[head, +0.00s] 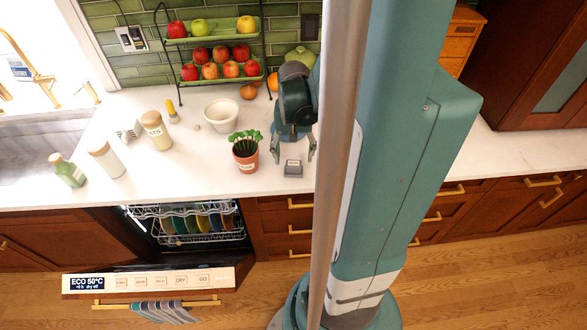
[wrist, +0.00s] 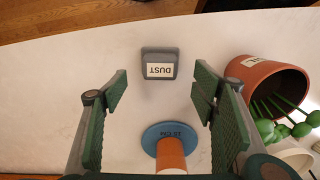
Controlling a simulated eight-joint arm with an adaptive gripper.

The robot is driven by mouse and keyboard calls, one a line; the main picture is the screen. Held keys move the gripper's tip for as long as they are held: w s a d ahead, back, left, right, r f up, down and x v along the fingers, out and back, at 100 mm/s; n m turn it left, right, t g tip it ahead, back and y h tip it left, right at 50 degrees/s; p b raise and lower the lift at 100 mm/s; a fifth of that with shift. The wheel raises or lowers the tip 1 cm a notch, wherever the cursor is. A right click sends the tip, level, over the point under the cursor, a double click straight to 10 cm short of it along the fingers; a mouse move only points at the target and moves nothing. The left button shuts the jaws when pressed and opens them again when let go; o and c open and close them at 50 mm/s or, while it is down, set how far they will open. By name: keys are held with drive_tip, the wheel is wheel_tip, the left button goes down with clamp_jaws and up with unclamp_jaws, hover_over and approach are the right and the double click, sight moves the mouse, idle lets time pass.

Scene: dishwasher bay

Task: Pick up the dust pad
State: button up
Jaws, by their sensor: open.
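The dust pad (head: 293,168) is a small grey block with a white label, lying on the white counter near its front edge. In the wrist view the dust pad (wrist: 160,66) shows its label "DUST" and lies ahead of the fingertips, roughly midway between them. My gripper (head: 296,150) hangs over the counter just behind the pad. In the wrist view my gripper (wrist: 160,92) has its two green-padded fingers wide apart with nothing held between them.
A potted plant (head: 245,155) in a terracotta pot stands left of the pad, close to my right-hand finger in the wrist view. A blue disc (wrist: 170,135) with an orange cylinder lies between the finger bases. The dishwasher (head: 190,222) is open below.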

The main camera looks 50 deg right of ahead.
sight(294, 161)
drive_tip(key=shift+f, duration=0.4)
drive_tip(key=shift+d+f+b, duration=0.1)
drive_tip(key=shift+f+b, duration=0.2)
drive_tip(key=shift+f, duration=2.15)
drive_tip(key=c, duration=1)
